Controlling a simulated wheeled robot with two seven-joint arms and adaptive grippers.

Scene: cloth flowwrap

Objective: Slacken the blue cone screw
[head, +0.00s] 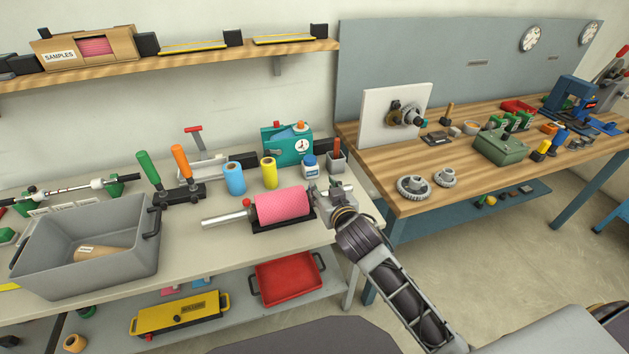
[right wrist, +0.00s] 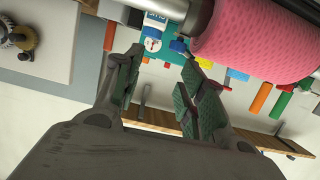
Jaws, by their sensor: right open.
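A pink roll (head: 282,204) sits on a metal shaft (head: 222,217) over a dark cradle on the light bench. A red knob (head: 247,202) stands at the roll's left end. My right gripper (head: 331,199) is at the roll's right end. In the right wrist view its two green-padded fingers (right wrist: 162,62) are apart with nothing held between them. A small blue knob, seemingly the blue cone screw (right wrist: 178,45), shows beside the shaft, just beyond the right-hand finger's tip. In the head view I cannot make it out behind my gripper. My left gripper is not in view.
Behind the roll stand a blue roll (head: 234,178), a yellow roll (head: 269,172), a blue-capped bottle (head: 310,168) and a dark cup (head: 337,162). A grey bin (head: 85,268) is at the left. A wooden workbench (head: 390,168) adjoins at the right.

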